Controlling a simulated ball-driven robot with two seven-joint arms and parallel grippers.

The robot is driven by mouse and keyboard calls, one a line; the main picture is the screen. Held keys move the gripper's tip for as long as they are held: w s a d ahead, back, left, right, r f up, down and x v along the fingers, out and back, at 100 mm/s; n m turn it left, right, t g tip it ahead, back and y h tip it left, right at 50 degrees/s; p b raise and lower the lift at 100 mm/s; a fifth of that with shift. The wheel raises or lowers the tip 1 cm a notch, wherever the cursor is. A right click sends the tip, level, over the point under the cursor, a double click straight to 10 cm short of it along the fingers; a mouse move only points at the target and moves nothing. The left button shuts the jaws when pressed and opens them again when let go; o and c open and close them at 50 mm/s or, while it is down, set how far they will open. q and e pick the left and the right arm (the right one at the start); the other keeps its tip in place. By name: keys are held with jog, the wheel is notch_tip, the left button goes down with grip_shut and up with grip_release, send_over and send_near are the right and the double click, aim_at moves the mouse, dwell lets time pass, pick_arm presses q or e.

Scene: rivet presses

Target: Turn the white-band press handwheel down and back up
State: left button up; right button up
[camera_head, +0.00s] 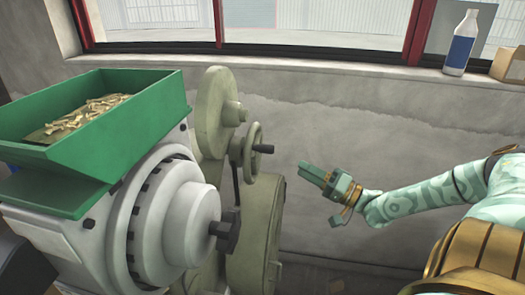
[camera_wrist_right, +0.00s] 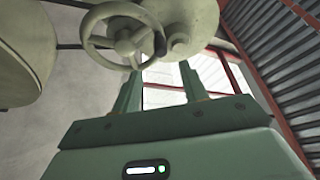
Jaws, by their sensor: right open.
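A pale green press (camera_head: 212,112) stands behind the white machine, and a small spoked handwheel (camera_head: 249,152) with a dark handle knob sticks out on its right side. I cannot make out a white band on it. My right gripper (camera_head: 306,170) is to the right of the handwheel and a little below it, apart from it, with its fingers pointing left toward the press. In the right wrist view the handwheel (camera_wrist_right: 124,45) shows beyond the open, empty fingers (camera_wrist_right: 160,85), with its hub and dark knob in sight. My left gripper is not in view.
A white machine (camera_head: 175,220) with a green hopper (camera_head: 150,115) of brass-coloured pieces fills the near left. A bottle (camera_head: 460,45) and a cardboard box (camera_head: 508,66) stand on the windowsill at the back right. The space between the handwheel and my right gripper is clear.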

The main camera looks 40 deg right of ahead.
aim_at(265, 150)
jog(key=x, duration=1.3)
jog(key=shift+w, duration=0.25)
grip_shut()
